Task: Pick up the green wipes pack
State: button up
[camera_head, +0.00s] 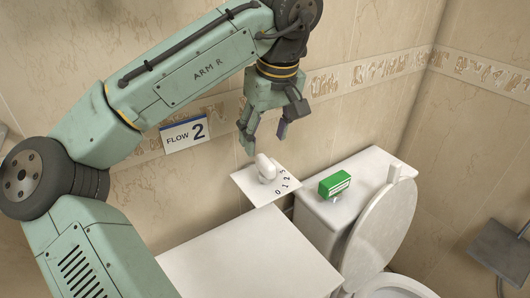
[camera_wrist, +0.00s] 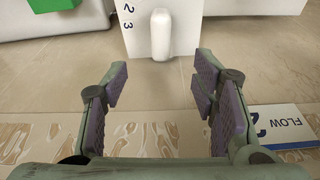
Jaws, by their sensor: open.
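The green wipes pack (camera_head: 334,184) is a small green box with a white panel on its side. It sits on the white toilet tank lid (camera_head: 355,205). In the wrist view part of the pack (camera_wrist: 55,4) shows at the top left edge, cut off by the frame. My gripper (camera_head: 264,140) is open and empty. It hangs above and to the left of the pack in the head view, over the white dial plate, and is apart from the pack. Both fingers with purple pads show in the wrist view (camera_wrist: 160,92).
A white plate with a knob (camera_head: 266,168) and printed numbers lies below my gripper. A white cabinet top (camera_head: 250,255) is in front. A raised toilet lid (camera_head: 382,230) stands right of the tank. A "FLOW 2" sign (camera_head: 185,134) is on the tiled wall.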

aim_at(329, 187)
jog(key=k+l, duration=0.85)
